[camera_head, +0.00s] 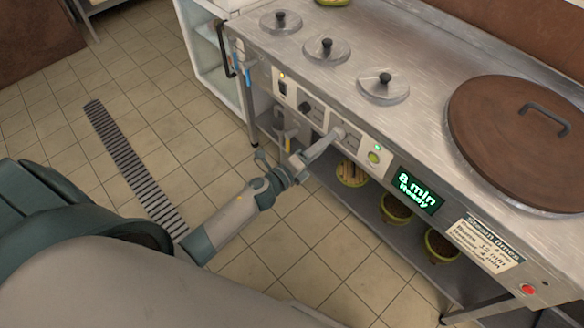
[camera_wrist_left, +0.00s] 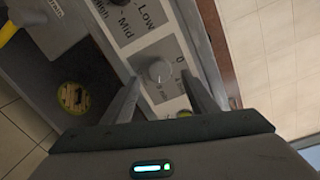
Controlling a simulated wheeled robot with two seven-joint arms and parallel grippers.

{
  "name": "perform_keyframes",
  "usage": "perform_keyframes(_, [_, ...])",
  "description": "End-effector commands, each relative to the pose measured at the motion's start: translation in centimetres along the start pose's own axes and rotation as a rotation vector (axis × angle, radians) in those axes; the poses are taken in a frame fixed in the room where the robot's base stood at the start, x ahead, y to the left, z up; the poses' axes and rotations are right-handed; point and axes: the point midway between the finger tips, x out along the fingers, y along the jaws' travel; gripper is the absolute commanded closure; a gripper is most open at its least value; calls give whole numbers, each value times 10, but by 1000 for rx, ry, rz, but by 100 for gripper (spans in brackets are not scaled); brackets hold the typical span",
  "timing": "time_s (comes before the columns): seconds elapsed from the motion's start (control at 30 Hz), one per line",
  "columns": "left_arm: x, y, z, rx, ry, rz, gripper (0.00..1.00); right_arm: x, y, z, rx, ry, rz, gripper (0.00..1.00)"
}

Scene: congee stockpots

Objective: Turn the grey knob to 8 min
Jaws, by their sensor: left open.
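The grey knob (camera_head: 338,133) sits on the front control panel of the steel counter. The green display (camera_head: 415,190) on the same panel reads "8 min Ready". My left gripper (camera_head: 322,144) is at the panel, right in front of the knob. In the left wrist view its two open fingers (camera_wrist_left: 158,82) stand on either side of the knob. I cannot tell whether they touch it. My right gripper is not in view.
A dark knob (camera_head: 304,105) and a green button (camera_head: 374,157) flank the grey knob. Steel lids (camera_head: 326,50) and a large brown lid (camera_head: 515,135) cover the countertop. Yellow-green pots (camera_head: 396,208) stand on the shelf below. The tiled floor (camera_head: 150,120) to the left is mostly free.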

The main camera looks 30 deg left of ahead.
Motion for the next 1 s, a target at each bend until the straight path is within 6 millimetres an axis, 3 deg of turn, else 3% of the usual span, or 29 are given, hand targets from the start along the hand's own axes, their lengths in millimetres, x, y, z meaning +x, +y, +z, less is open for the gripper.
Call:
perform_keyframes(0.4, [-83,2,-1,0,1,3,47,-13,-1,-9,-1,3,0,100])
perform_keyframes(0.6, [-114,2,-1,0,1,2,47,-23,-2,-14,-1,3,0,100])
perform_keyframes(0.8, [-129,1,-1,0,1,2,47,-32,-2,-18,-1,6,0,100])
perform_keyframes(1.0, [-132,0,0,1,0,2,47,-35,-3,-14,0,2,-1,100])
